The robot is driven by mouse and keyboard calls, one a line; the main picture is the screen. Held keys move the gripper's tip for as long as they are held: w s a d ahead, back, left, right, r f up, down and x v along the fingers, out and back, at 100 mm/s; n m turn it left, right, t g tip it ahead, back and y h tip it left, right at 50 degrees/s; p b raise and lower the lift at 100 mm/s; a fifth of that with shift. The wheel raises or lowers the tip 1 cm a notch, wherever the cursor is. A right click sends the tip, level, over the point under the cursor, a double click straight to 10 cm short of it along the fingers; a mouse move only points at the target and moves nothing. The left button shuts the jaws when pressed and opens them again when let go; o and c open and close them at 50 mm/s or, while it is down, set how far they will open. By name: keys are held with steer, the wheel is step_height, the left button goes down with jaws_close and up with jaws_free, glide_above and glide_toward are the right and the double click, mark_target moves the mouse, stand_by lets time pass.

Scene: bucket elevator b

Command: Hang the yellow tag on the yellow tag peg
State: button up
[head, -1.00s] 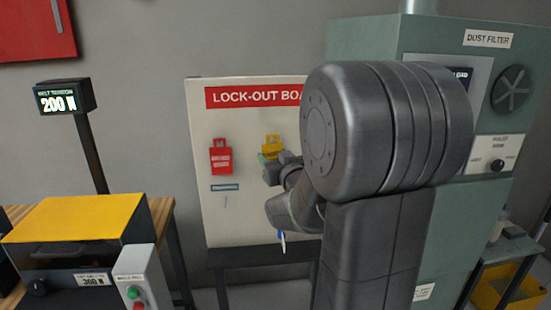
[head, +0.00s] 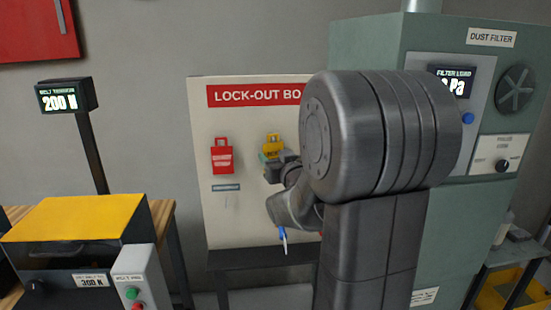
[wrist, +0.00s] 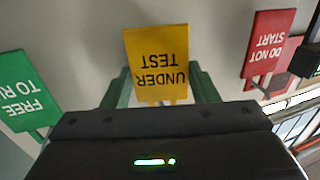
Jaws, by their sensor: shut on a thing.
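The yellow tag (head: 271,146), marked "UNDER TEST", is in front of the lock-out board (head: 213,122) in the head view. In the wrist view the yellow tag (wrist: 157,48) appears upside down between the green fingers of my gripper (wrist: 160,75). My gripper (head: 272,161) is shut on it. In the head view my arm covers the right part of the board, and the gripper is only partly seen. I cannot make out the yellow tag peg, nor whether the tag touches the board.
A red tag (head: 222,156) hangs on the board left of the yellow one. The wrist view shows a green tag (wrist: 27,92) and a red tag (wrist: 268,40) on either side. The dust filter cabinet (head: 475,220) stands right. A yellow-topped machine (head: 75,218) stands front left.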

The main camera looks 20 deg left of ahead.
steer(key=o, duration=1)
steer(key=shift+o, duration=0.2)
steer(key=b+v, duration=0.3)
steer(key=v, duration=1.1)
steer(key=shift+a, duration=0.15)
steer(key=p+x, duration=0.3)
steer(key=x, duration=1.1)
steer(key=shift+d+r+p, duration=0.15)
steer(key=shift+d+p, duration=0.05)
steer(key=shift+p, duration=0.2)
steer(key=shift+s, duration=0.1)
